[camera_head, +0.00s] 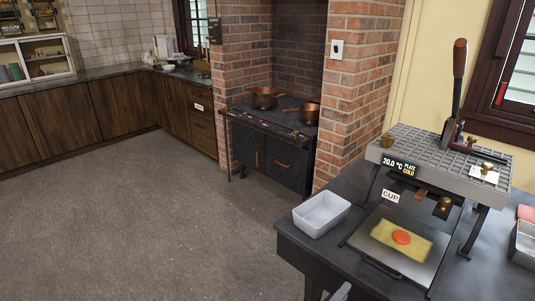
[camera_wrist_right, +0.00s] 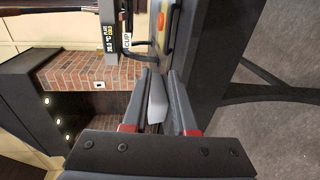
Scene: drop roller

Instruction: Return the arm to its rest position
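My right gripper (camera_head: 340,292) shows only as a small grey piece at the bottom edge of the head view, in front of the dark table. In the right wrist view the right gripper (camera_wrist_right: 161,76) has its two fingers apart. The pale tray (camera_wrist_right: 156,100) shows between and beyond them; I see nothing clearly held. My left gripper is not in view. The press (camera_head: 440,165) stands on the table with its dark lever (camera_head: 457,85) upright. Its display (camera_head: 399,165) reads 20.0 °C, plate cold. A yellow sheet (camera_head: 385,236) with a red disc (camera_head: 401,237) lies on its plate.
The white tray (camera_head: 321,213) sits at the left of the dark table (camera_head: 290,236), beside the press. A metal container (camera_head: 524,244) is at the right edge. A stove with copper pots (camera_head: 265,97) stands in the brick alcove. The grey floor (camera_head: 150,220) is clear.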

